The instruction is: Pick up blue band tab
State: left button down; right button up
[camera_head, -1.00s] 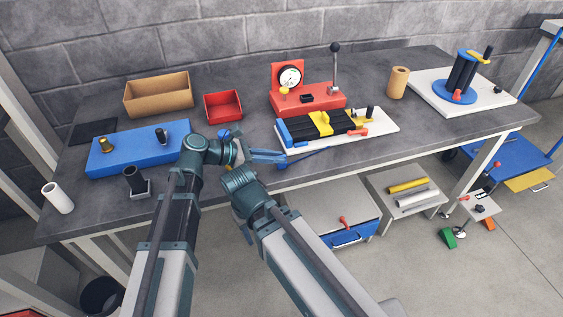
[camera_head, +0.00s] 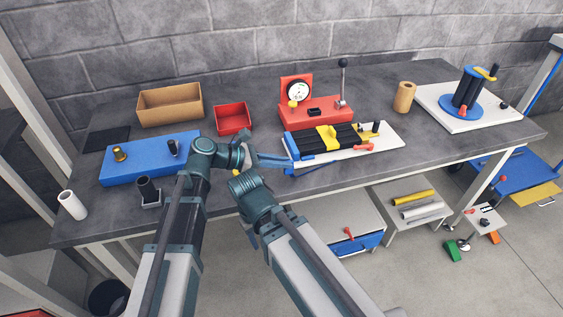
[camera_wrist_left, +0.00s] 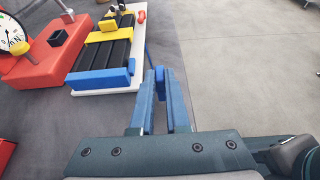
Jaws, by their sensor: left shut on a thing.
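The strip feed rack (camera_head: 387,139) is a white board with black strips, a yellow bridge and a blue block at its left end. My left gripper (camera_head: 291,163) is beside that blue end, at the rack's near side. In the left wrist view its blue fingers (camera_wrist_left: 160,74) are closed together at the tips, on the blue band tab. The tab is mostly hidden between the fingertips. A thin blue band (camera_head: 320,168) runs from near the fingertips along the rack's near side. My right arm reaches in from below, but its gripper is not visible.
A red gauge stand (camera_head: 316,112) with a lever stands behind the rack. A red bin (camera_head: 233,130), a tan box (camera_head: 150,121) and a blue fixture block (camera_head: 130,177) are to the left. A tan roll (camera_head: 404,97) is to the right. The bench edge is close in front.

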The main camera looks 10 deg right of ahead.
notch_tip(320, 180, up, 7)
jog(key=p, duration=0.5)
